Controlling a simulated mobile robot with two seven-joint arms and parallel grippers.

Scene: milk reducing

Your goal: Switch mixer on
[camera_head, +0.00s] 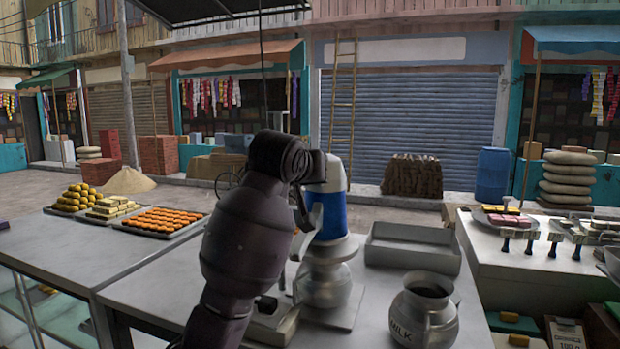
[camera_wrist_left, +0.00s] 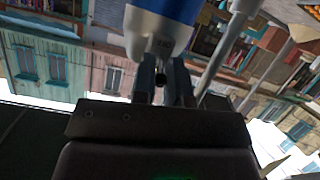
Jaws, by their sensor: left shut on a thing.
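The mixer stands on the metal table, with a blue and white upper body (camera_head: 332,217), a round metal bowl (camera_head: 324,287) below it and a flat base. My left arm reaches up in front of it and hides its left side. In the left wrist view, my left gripper (camera_wrist_left: 163,82) is at the mixer's body (camera_wrist_left: 160,30), with its fingers closed around a small dark knob-like part (camera_wrist_left: 161,79) just under the white end. I cannot clearly make out the switch itself. My right gripper is out of view.
A milk can (camera_head: 424,312) stands right of the mixer. An empty metal tray (camera_head: 412,248) lies behind the can. Sweets fill trays (camera_head: 160,221) at the left. A second counter (camera_head: 520,272) stands at the right. The table's left middle is clear.

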